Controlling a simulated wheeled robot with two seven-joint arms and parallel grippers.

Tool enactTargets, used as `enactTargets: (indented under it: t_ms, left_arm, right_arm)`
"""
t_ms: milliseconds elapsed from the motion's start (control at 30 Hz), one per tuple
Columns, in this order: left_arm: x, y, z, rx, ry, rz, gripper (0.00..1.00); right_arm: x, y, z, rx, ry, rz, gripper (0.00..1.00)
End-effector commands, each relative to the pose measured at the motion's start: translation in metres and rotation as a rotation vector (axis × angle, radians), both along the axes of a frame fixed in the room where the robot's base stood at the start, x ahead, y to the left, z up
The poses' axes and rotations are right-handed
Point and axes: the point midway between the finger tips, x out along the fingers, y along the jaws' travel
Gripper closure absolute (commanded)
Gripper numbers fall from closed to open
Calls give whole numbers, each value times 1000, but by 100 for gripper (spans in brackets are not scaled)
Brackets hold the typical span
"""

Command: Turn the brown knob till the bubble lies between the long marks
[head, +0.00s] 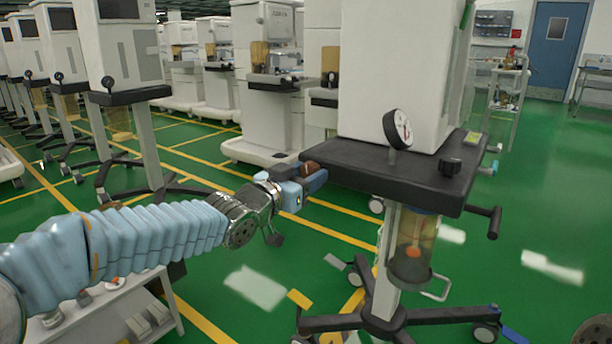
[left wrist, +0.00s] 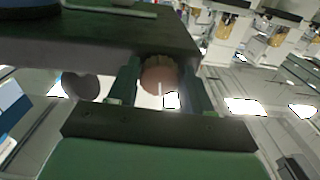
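The brown knob (head: 312,168) sits at the left end of the near cart's dark shelf (head: 350,160). My left gripper (head: 308,182) reaches it from the left, with a blue finger partly hiding it. A small yellow-green piece, perhaps the level (head: 473,138), lies at the shelf's right side. Its bubble and marks are too small to read.
An amber canister (head: 413,245) hangs below. More carts line the left and back. Green floor is open at right.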

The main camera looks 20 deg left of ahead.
Motion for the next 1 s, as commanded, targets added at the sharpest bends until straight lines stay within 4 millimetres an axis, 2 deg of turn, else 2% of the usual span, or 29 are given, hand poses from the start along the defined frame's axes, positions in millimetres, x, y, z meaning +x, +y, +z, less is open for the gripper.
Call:
enactTargets:
  t_ms: [33, 200, 233, 567, 1000]
  left_arm:
    - [0, 0, 0, 0, 0, 0, 58]
    - [0, 0, 0, 0, 0, 0, 84]
    - [0, 0, 0, 0, 0, 0, 87]
    - [0, 0, -3, 63, -23, -1, 87]
    - [0, 1, -3, 335, -121, 0, 87]
  right_arm:
    - [0, 0, 0, 0, 0, 0, 31]
    - [0, 0, 0, 0, 0, 0, 31]
    - [0, 0, 0, 0, 0, 0, 31]
    - [0, 1, -10, 1, 1, 2, 31]
    - [-1, 3, -35, 8, 6, 5, 31]
